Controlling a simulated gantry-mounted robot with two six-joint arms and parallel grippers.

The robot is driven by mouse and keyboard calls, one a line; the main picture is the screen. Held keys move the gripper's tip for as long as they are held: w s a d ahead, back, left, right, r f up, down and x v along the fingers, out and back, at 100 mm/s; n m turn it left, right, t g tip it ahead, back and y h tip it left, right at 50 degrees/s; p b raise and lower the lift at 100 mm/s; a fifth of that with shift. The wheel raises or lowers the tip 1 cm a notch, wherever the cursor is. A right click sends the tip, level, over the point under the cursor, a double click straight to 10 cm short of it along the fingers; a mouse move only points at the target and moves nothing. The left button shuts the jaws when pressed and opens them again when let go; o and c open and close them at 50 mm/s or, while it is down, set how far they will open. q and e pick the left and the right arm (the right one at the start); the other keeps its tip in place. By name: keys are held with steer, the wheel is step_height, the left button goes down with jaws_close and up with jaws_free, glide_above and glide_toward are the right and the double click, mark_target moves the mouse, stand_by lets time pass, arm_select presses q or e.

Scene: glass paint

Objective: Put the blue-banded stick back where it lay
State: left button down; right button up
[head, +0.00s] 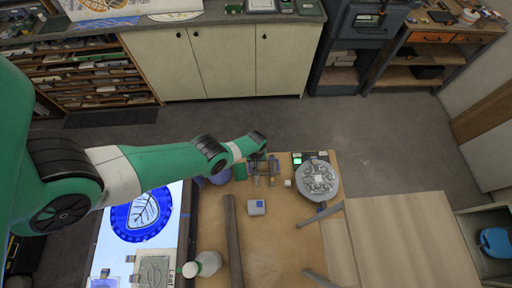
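My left arm reaches in from the left. Its gripper (262,167) is low over the back of the brown worktable (285,245), among small upright pieces. The fingers are too small and crowded to tell whether they are open or hold anything. I cannot clearly make out the blue-banded stick. A small blue patch (322,207) shows beside the round grey dish (317,178), but I cannot tell what it belongs to. The light panel (171,243) at left carries a blue round leaf design (141,215). My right gripper is not in view.
A long brown bar (233,240) lies along the table. A white bottle (205,263), a small box with a blue square (257,207) and a white cube (287,183) stand nearby. Grey bars (320,215) jut in beside a pale wooden top (410,240). The table's middle front is clear.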

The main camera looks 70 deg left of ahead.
arm_select(q)
steer(key=shift+f, duration=0.35)
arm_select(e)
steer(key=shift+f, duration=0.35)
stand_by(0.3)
arm_select(q)
steer(key=c, duration=0.6)
jaws_free()
steer(key=shift+r, duration=0.1)
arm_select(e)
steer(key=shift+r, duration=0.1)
